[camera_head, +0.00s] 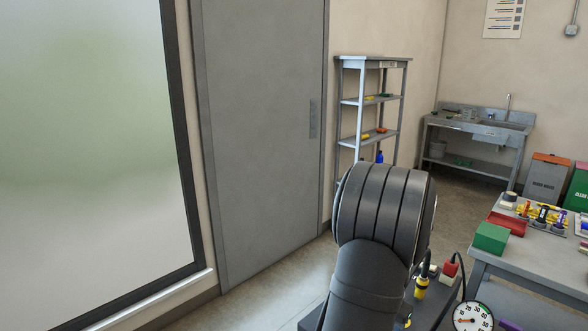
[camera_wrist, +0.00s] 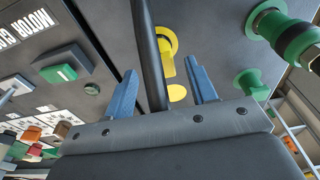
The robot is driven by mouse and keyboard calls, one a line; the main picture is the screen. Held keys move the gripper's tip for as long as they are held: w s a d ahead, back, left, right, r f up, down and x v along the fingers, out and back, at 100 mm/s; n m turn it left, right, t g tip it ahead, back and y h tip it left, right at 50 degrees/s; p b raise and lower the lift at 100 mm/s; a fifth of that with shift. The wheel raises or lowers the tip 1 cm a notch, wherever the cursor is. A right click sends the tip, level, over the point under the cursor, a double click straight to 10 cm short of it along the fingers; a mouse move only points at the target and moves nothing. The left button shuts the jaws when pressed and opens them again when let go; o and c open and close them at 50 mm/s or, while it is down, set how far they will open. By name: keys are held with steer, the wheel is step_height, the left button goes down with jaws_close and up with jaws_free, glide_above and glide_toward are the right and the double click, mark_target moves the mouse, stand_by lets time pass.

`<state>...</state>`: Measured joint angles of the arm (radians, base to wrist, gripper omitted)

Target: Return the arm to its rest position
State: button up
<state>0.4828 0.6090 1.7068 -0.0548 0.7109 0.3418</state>
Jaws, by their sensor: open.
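In the wrist view, my gripper (camera_wrist: 160,70) shows as two blue fingers set wide apart. The fingers are open, and I see nothing clamped between them. A black cable (camera_wrist: 148,50) runs through the gap in the picture; I cannot tell whether it touches a finger. Beyond the fingers is a dark panel with a yellow fitting (camera_wrist: 166,45) and a yellow oval (camera_wrist: 177,93). In the head view, my dark arm rises at the bottom centre, and its fingers are hidden from view.
A green plug (camera_wrist: 284,38) and green socket (camera_wrist: 252,84) sit at the right of the wrist view, with a green switch (camera_wrist: 62,73) at left. The head view shows a gauge (camera_head: 472,318), red connector (camera_head: 449,270), workbench (camera_head: 535,262) and shelf rack (camera_head: 372,102).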

step_height(320, 180, down, 3)
steer(key=shift+w+d+f, duration=0.1)
steer(key=shift+f, duration=0.1)
steer(key=shift+w+d+r, duration=0.1)
steer(key=shift+w+r, duration=0.05)
steer(key=shift+r, duration=0.2)
step_height(320, 180, up, 3)
steer(key=shift+r, duration=0.2)
steer(key=s+d+r, duration=0.6)
steer(key=s+r, duration=0.1)
steer(key=s, duration=0.3)
steer(key=w+d+f, duration=0.2)
steer(key=w+d, duration=0.6)
steer(key=w+a+f, duration=0.2)
steer(key=w, duration=0.1)
steer(key=w+a+f, duration=0.2)
steer(key=w, duration=0.1)
steer(key=w+a+f, duration=0.2)
steer(key=w+f, duration=0.1)
steer(key=shift+w+f, duration=0.1)
steer(key=shift+w, duration=0.25)
steer(key=shift+w+f, duration=0.1)
steer(key=shift+f, duration=0.4)
steer(key=shift+r, duration=0.1)
